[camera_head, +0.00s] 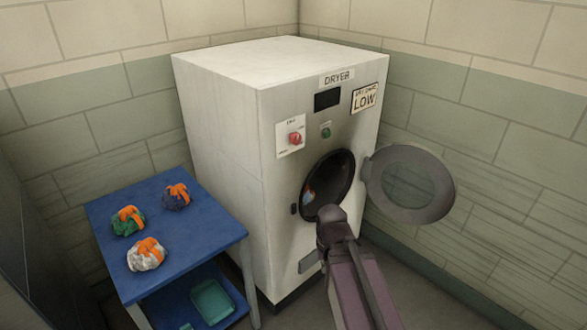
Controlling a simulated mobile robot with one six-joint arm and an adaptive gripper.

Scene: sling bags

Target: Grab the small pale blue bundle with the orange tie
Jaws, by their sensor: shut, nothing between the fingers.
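A small pale blue shape with a bit of orange (309,196) shows at the left inside the dark round opening of the dryer (220,150). It is partly hidden and small, so its full form and tie are unclear. My arm reaches up from the lower right, and its visible end is at the lower edge of the opening. My gripper's fingers cannot be made out; they are hidden beyond the end of the arm.
The round dryer door (410,184) stands open to the right. A blue table (205,236) at left holds a navy bundle (174,201), a green bundle (122,227) and a whitish bundle (143,262), all with orange ties. A teal tray (212,301) is on its lower shelf.

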